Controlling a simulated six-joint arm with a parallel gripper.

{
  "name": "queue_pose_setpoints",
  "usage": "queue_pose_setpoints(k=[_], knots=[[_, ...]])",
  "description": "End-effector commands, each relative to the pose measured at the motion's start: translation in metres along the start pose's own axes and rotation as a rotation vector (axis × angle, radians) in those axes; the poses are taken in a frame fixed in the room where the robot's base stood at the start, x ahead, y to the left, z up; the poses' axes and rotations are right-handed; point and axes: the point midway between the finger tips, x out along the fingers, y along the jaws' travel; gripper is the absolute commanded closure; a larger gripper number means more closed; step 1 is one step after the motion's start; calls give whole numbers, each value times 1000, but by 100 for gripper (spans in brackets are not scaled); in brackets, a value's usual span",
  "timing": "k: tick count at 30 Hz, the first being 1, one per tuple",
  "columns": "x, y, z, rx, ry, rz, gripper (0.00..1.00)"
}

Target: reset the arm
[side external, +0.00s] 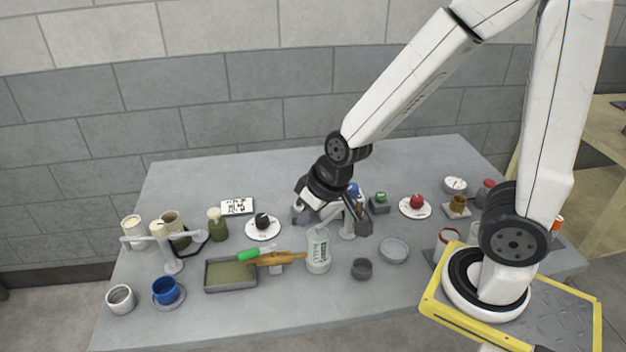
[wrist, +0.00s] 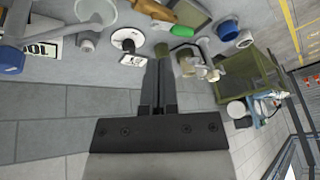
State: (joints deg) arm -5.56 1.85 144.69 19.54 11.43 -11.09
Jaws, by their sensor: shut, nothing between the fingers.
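My gripper (side external: 328,210) hangs above the back middle of the grey table (side external: 400,155) in the side view. In the wrist view its two dark fingers (wrist: 158,75) lie together, with nothing held. The fingertips are hard to make out in the side view. White plates with a black knob (side external: 262,222) and a red knob (side external: 416,202) lie on either side of it. A clear beaker (side external: 318,250) stands in front of it.
A green tray (side external: 230,286) with a brown, green-ended tool (side external: 275,258) lies at front left. A white stand (side external: 170,250), a blue cup (side external: 166,290) and several cups stand at left. A block wall (side external: 260,105) rises behind. The table's back left is clear.

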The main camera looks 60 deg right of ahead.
Motion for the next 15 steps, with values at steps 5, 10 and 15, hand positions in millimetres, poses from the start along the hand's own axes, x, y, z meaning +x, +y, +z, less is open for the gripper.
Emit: queue_pose_setpoints(k=[5, 10, 15], knots=[[-5, 24, 19, -23, -86, 54, 100], [-9, 39, 31, -36, -139, 94, 100], [-10, 44, 35, -42, -155, 108, 100]])
